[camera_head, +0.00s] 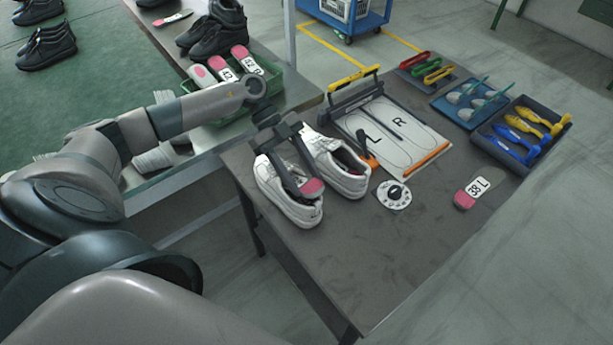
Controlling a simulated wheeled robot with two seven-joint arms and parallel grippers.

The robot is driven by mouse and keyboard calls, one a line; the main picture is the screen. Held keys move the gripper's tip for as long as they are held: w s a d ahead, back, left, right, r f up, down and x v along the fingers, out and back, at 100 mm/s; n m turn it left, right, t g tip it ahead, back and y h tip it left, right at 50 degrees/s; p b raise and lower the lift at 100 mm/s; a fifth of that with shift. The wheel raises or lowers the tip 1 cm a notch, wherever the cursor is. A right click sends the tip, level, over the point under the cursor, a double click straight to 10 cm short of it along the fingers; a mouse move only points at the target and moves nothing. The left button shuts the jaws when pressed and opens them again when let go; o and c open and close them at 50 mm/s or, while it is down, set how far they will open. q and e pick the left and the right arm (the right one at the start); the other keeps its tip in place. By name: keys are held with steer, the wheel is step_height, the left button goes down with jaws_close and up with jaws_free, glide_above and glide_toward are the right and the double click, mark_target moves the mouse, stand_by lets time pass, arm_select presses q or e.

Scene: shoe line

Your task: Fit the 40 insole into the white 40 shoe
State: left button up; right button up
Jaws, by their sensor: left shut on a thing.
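A pair of white shoes stands on the grey table: the left one (288,207) and the right one (346,178), side by side. My left gripper (303,188) is over the opening of the left shoe, fingers pointing down towards its heel. It is shut on an insole (313,187), whose pink heel end shows between the fingertips at the shoe's heel. The rest of this insole and its number are hidden, and I cannot tell how far it sits inside the shoe. No size number is readable on the shoes. My right gripper is not in view.
A 38 L insole (473,192) lies on the table (385,270) at the right. A round dial (393,195) and an L/R board (408,147) are beside the shoes. Trays of tools (519,141) line the back. A green crate (291,87) holds insoles marked 42.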

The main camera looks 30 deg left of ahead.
arm_select(q)
steer(key=shift+w+a+f, duration=0.2)
steer(key=shift+a+f, duration=0.05)
steer(key=shift+a, duration=0.5)
steer(key=shift+f, duration=0.1)
steer(key=shift+d+f+y+p, duration=0.1)
steer(key=shift+f+y+p, duration=0.25)
steer(key=shift+f+y, duration=0.25)
steer(key=o, duration=1.1)
steer(key=shift+r, duration=0.15)
steer(key=shift+r+p, duration=1.4)
steer(key=shift+p, duration=0.2)
